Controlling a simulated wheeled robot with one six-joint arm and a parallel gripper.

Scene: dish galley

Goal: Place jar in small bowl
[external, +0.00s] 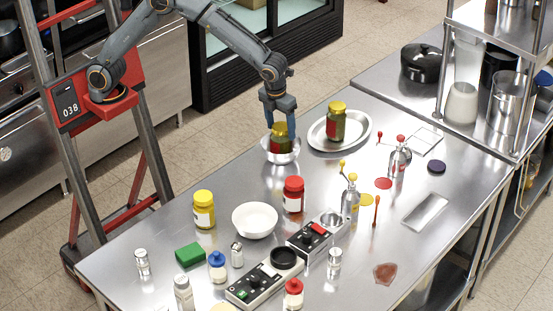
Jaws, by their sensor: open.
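A jar (280,143) with a yellow lid, dark contents and a red label stands in a small shiny metal bowl (281,157) at the table's far left edge. The bowl's front wall hides the jar's base. My gripper (279,118) points down directly over this jar, with its open fingers at the height of the lid. I cannot tell whether the fingers touch the lid. A similar jar (336,122) with a yellow lid stands on an oval metal tray (359,138) to the right.
A white bowl (255,220), a red-lidded jar (293,194) and a yellow-lidded jar (204,209) stand nearer the front. Control boxes (263,284), bottles and shakers crowd the front. A metal shelf (503,50) rises at the right. Bare steel lies left of the yellow jar.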

